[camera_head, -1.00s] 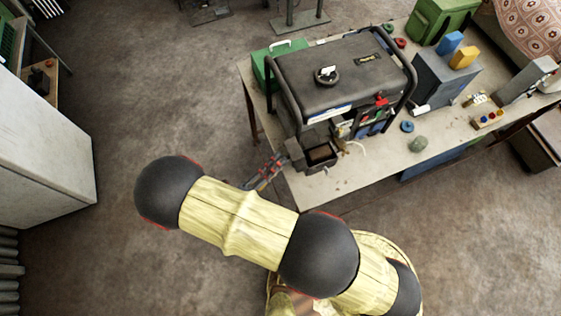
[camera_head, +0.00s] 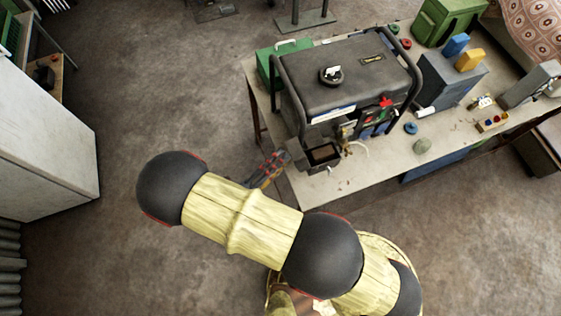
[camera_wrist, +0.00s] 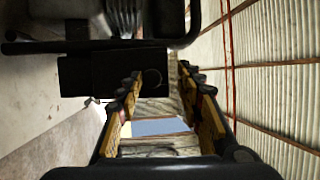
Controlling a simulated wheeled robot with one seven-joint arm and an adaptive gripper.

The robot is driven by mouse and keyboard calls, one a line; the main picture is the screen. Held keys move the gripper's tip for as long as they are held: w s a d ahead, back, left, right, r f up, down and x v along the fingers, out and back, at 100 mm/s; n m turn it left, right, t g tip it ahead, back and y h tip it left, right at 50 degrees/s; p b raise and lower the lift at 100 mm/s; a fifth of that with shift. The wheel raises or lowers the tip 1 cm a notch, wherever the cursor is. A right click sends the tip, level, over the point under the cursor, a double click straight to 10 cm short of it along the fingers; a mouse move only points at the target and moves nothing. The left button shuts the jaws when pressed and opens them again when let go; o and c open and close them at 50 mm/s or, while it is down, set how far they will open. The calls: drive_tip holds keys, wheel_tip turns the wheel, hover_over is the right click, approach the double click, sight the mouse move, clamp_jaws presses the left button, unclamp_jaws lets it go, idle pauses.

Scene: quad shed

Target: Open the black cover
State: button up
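The black generator (camera_head: 350,75) stands on the workbench. At its near left corner is a small black box (camera_head: 323,155) with an uncovered top and a brown inside. A dark flap (camera_head: 297,153), which looks like the black cover, stands out at the box's left side. My gripper (camera_head: 275,164) is just left of this flap, low beside the bench edge. In the wrist view my gripper (camera_wrist: 158,78) has its fingers apart, with a dark part of the black box (camera_wrist: 95,72) at the tips. I cannot tell whether they touch it.
The workbench (camera_head: 345,185) has its near left corner close below my gripper. A pale cable (camera_head: 358,148) lies right of the box. A green box (camera_head: 272,62) stands behind the generator. A white cabinet (camera_head: 45,150) stands at the left, with open floor between.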

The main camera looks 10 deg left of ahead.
wheel_tip(320, 180, up, 9)
drive_tip(key=shift+r, duration=0.15)
idle(0.4)
